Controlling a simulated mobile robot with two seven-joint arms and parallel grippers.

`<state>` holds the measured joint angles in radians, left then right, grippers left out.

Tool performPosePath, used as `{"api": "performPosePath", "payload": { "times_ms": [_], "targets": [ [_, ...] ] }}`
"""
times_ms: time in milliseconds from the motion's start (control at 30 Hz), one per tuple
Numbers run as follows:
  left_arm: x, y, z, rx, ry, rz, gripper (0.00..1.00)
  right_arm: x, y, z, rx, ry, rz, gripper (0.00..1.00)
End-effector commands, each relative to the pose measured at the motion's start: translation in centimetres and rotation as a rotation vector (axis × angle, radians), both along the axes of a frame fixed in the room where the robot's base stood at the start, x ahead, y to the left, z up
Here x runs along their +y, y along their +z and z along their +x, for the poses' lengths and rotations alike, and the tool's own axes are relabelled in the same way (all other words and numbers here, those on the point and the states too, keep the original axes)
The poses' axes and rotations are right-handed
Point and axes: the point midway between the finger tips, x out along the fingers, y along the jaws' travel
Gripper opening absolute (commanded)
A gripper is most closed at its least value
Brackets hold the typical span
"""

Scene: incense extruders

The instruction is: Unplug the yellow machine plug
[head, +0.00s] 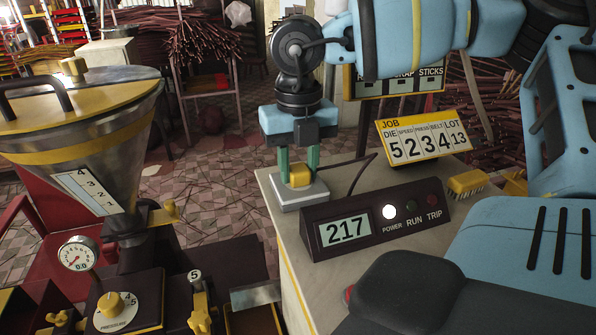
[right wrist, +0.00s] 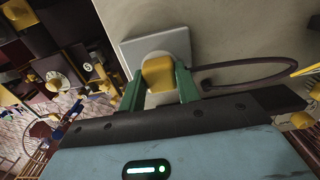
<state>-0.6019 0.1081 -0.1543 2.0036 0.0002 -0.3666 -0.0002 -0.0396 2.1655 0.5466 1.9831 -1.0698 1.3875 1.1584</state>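The yellow plug (head: 299,175) sits at a pale square socket plate (head: 301,196) on the bench, left of the black display box. In the right wrist view the yellow plug (right wrist: 158,73) lies between my two green fingers, with the socket plate (right wrist: 133,48) behind it. My right gripper (head: 299,170) points straight down, one finger on each side of the plug. The fingertips are very close to its sides; whether they press on it is not clear. In the right wrist view my right gripper (right wrist: 157,82) shows the same. My left gripper is not in view.
A black display box (head: 375,223) reading 217, with its power lamp lit, stands just right of the plug. A dark cable (right wrist: 245,82) loops beside the plate. A yellow job sign (head: 424,138) stands behind. The hopper machine (head: 80,125) is at left.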

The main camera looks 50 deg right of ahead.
Motion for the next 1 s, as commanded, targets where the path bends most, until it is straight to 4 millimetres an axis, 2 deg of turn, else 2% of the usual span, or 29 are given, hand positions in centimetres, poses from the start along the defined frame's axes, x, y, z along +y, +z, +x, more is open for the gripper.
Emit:
{"api": "performPosePath", "payload": {
  "times_ms": [33,233,1000],
  "targets": [
    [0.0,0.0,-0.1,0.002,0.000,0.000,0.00,0.0,0.0,0.0,0.000,0.000,0.000,0.24],
    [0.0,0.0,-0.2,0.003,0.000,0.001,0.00,0.0,0.0,0.0,0.001,0.000,0.000,0.00],
    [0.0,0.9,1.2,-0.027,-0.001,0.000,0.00,0.0,2.3,0.0,-0.002,-0.001,0.000,0.00]
  ]
}}
